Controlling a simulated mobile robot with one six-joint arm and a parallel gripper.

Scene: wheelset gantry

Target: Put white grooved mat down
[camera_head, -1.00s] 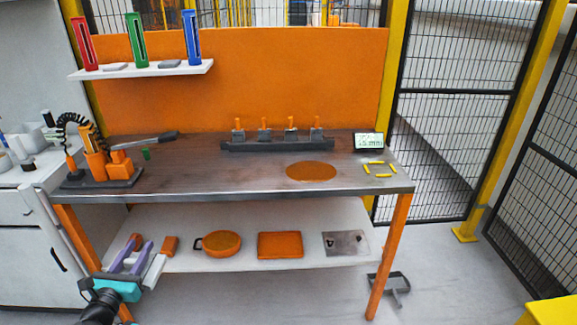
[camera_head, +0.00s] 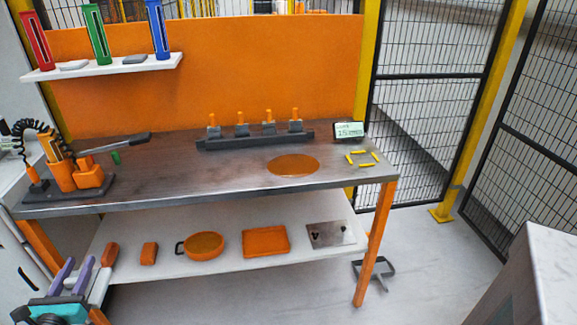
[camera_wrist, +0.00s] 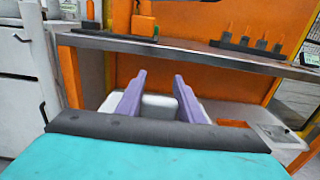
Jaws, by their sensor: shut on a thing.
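My gripper (camera_head: 79,264) is at the lower left of the head view, in front of the left end of the workbench's lower shelf. Its two purple fingers are shut on the white grooved mat (camera_head: 100,284), whose pale edge shows beside the right finger. In the wrist view the mat (camera_wrist: 160,108) shows as a white piece between and just beyond the fingers (camera_wrist: 160,82). Its grooves cannot be made out. The mat overlaps the shelf in the picture; I cannot tell whether it touches it.
The white lower shelf (camera_head: 180,279) holds orange blocks (camera_head: 149,253), an orange pot (camera_head: 204,245), an orange tray (camera_head: 266,241) and a metal plate (camera_head: 330,234). The benchtop (camera_head: 220,176) has a bare orange disc (camera_head: 293,165) and yellow corner marks (camera_head: 362,158). A pale block (camera_head: 555,275) stands lower right.

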